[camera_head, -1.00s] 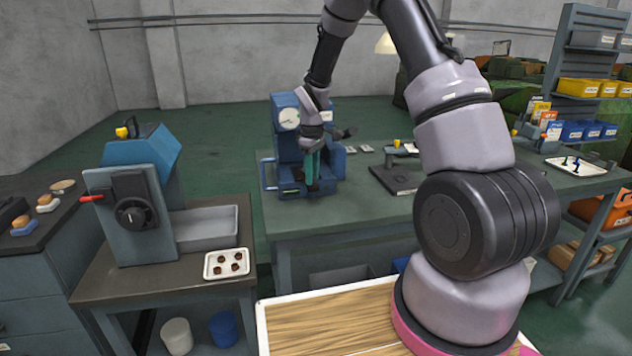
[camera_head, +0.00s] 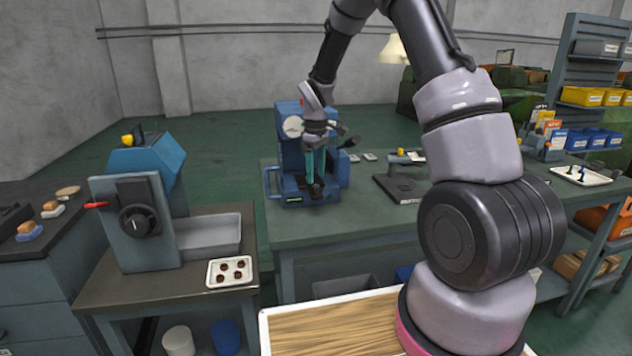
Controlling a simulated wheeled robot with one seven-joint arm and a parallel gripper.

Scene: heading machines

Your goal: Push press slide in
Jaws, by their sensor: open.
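The blue press (camera_head: 287,152) stands on the green-topped bench, with a round white gauge (camera_head: 292,127) on its upper front and a handle on its left side. My gripper (camera_head: 315,180) points down at the front of the press, its two teal fingers apart with a narrow gap. The fingertips are at the low slide area (camera_head: 300,197) near the press base. Whether they touch the slide cannot be told. My gripper and wrist hide part of the press front. Nothing is seen held between the fingers.
A blue-grey machine with a black dial (camera_head: 138,221) and a tray of small brown pieces (camera_head: 230,271) stand on the left table. A small black-based tool (camera_head: 402,188) sits right of the press. The bench front (camera_head: 350,235) is clear.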

